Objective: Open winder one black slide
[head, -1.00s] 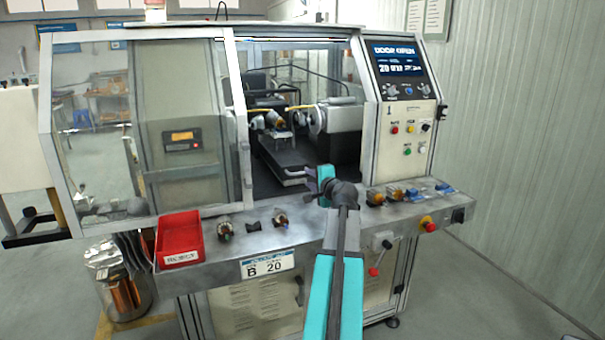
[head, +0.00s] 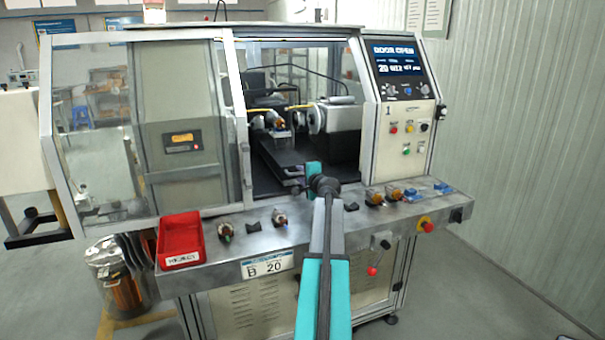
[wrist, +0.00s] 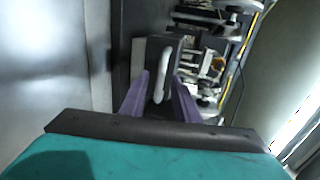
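The black slide (head: 287,160) lies low inside the open front of the winder, a dark long block running toward the back. Its pale bar handle (wrist: 162,84) is on its near end in the wrist view; in the head view my arm and gripper largely hide it. My gripper (wrist: 160,92) has two purple fingers standing apart, one on each side of the handle. The fingers do not appear closed on it; whether either touches it I cannot tell. In the head view my gripper (head: 300,185) is at the slide's near end.
The clear door (head: 190,120) stands to the left of the opening. The screen (head: 397,61) reads DOOR OPEN. The front ledge (head: 330,222) carries a red bin (head: 180,240), a few armatures (head: 281,220) and several small parts. A copper-coloured armature (head: 279,124) sits inside.

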